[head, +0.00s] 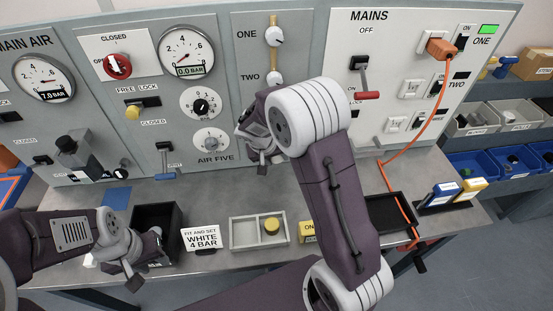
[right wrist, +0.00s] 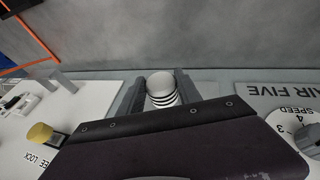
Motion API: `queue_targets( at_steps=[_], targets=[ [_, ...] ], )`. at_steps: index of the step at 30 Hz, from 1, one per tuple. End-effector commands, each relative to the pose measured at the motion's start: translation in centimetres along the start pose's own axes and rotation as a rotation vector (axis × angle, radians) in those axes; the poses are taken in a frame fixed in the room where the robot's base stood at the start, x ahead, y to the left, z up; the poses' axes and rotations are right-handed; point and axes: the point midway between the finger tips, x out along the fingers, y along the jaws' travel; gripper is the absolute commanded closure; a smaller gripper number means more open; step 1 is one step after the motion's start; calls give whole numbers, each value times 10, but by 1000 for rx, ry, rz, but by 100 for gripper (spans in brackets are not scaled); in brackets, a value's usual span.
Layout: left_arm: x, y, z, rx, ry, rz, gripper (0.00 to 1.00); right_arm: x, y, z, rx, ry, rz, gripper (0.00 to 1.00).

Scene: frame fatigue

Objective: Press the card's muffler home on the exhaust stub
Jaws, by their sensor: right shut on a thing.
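The card (head: 201,238) reads "FIT AND SET WHITE 4 BAR" and stands at the bench's front. My right gripper (head: 262,152) is in front of the panel, right of the AIR FIVE dials. In the right wrist view its fingers (right wrist: 162,98) are shut on a white muffler (right wrist: 161,84) with dark bands. The muffler cannot be made out in the head view. The exhaust stub cannot be made out; whether the muffler touches it cannot be told. My left gripper (head: 130,277) is low at the front left, near a black bin; its jaw gap is unclear.
A pale divided tray (head: 236,233) holds a yellow capped part (head: 271,226) on its right side. A black bin (head: 173,217) stands left of the card. An orange cable (head: 398,198) hangs from the MAINS panel over a black tray (head: 385,211). The AIR FIVE gauge (head: 187,50) reads 0.0 BAR.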

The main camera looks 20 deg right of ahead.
Motion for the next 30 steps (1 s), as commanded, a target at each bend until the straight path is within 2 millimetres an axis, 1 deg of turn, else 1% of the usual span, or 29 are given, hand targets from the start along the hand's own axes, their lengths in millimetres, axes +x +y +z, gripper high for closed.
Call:
queue_targets(
  at_steps=[30],
  targets=[
    [-8, 0, -1, 0, 0, 0, 64, 9, 0, -23, 0, 0, 1, 89]
  ],
)
